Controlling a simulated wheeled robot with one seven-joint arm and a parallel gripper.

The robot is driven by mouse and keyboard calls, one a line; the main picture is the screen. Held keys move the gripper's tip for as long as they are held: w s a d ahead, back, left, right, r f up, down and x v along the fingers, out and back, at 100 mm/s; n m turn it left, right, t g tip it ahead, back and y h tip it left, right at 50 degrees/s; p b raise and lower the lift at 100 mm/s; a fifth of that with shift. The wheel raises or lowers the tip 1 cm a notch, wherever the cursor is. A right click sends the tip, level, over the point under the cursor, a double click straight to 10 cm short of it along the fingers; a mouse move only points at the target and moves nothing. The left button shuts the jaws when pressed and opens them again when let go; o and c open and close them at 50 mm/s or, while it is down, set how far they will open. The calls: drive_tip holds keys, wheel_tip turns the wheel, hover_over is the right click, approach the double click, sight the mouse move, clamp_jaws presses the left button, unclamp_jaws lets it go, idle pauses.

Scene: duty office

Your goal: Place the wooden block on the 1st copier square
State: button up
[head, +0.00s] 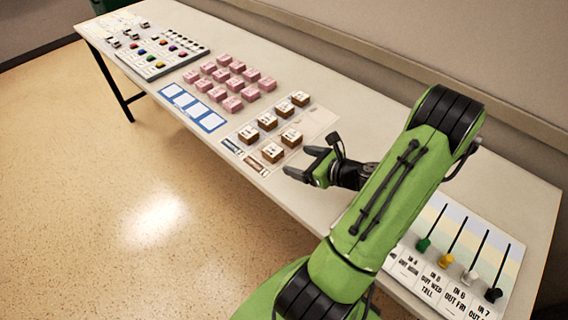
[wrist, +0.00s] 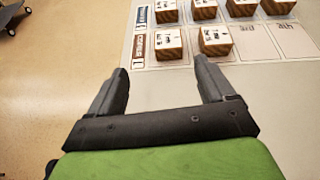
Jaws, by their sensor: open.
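Several wooden blocks with white printed tops stand on a pale mat (wrist: 142,104) with two rows of squares. The far row, by a blue label (wrist: 140,16), holds several blocks (head: 267,122). The near row, by a brown label (wrist: 138,48), holds two: one next to the label (wrist: 168,46) and one beside it (wrist: 215,41). The two squares further right in that row (wrist: 257,47) are bare. The label print is too small to read. My gripper (head: 303,162) is open and empty at the mat's near side; the near-row blocks lie beyond its fingertips (wrist: 162,68).
Pink blocks (head: 230,88) and a blue-framed strip of white squares (head: 193,107) lie further left on the long table (head: 150,30). A board with colored pieces (head: 160,50) is at the far end. A panel with colored levers (head: 470,250) is at right.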

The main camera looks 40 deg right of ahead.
drive_tip(key=w+a+r+n+g+y, duration=0.1)
drive_tip(key=a+r+n+g+y, duration=0.2)
drive_tip(key=a+n, duration=0.6)
drive_tip(key=w+a+r+n+g, duration=0.2)
drive_tip(key=a+r+n+g, duration=0.15)
drive_tip(key=a+n, duration=0.55)
drive_tip(key=s+a+r+n+h, duration=0.2)
drive_tip(key=s+r+n, duration=0.3)
drive_tip(key=n, duration=0.3)
drive_tip(key=s+a+r+n+g+h, duration=0.1)
drive_tip(key=s+a+r+n+h, duration=0.1)
drive_tip(key=s+a+r+n, duration=0.3)
drive_tip(key=s+n, duration=0.2)
drive_tip(key=n, duration=0.1)
drive_tip(key=shift+s+a+r+n, duration=0.2)
drive_tip(key=shift+a+r+n, duration=0.05)
drive_tip(key=shift+a+n, duration=0.05)
wheel_tip(320, 180, up, 8)
drive_tip(key=p, duration=0.7)
drive_tip(key=shift+f, duration=0.25)
